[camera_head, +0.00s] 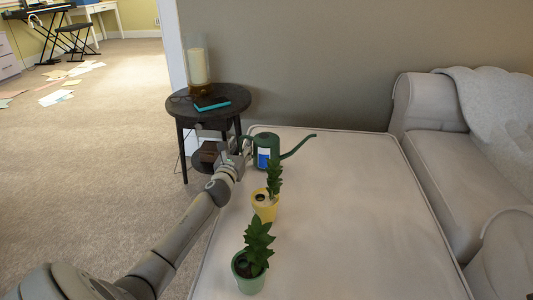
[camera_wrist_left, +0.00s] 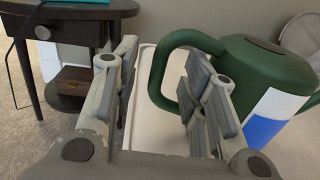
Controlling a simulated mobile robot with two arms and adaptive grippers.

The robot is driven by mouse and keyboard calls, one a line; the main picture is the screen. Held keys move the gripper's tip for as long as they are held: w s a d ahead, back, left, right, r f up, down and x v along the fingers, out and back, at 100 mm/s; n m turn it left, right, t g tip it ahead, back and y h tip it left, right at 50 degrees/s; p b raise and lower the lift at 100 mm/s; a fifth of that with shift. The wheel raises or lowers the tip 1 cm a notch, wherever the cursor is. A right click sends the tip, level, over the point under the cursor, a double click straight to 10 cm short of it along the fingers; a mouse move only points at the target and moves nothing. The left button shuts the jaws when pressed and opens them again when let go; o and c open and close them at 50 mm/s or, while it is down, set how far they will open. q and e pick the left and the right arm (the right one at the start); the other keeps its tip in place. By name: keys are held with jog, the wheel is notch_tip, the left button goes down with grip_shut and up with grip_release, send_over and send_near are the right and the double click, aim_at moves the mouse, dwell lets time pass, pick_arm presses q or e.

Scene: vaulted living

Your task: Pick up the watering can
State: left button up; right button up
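The dark green watering can (camera_head: 267,147), with a blue and white label, stands upright on the far left part of the cream padded surface (camera_head: 340,230). Its spout points right and its handle points left, towards my left gripper (camera_head: 236,150). In the left wrist view the watering can (camera_wrist_left: 262,75) is at the right. My left gripper (camera_wrist_left: 158,85) is open there. The left side of the handle loop shows between its two fingers, nearer the right finger, which covers part of the loop. I cannot tell whether they touch. My right gripper is out of view.
A yellow-potted plant (camera_head: 266,205) and a green-potted plant (camera_head: 250,265) stand nearer on the surface. A dark round side table (camera_head: 180,108) with a candle (camera_head: 198,66) and a teal book (camera_head: 212,103) is close behind the gripper. The surface's right half is clear; a sofa (camera_head: 455,140) lies beyond.

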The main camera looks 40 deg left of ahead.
pick_arm(q)
grip_shut()
jog(key=shift+r, duration=0.1)
dwell(0.3)
jog(key=shift+r, duration=0.15)
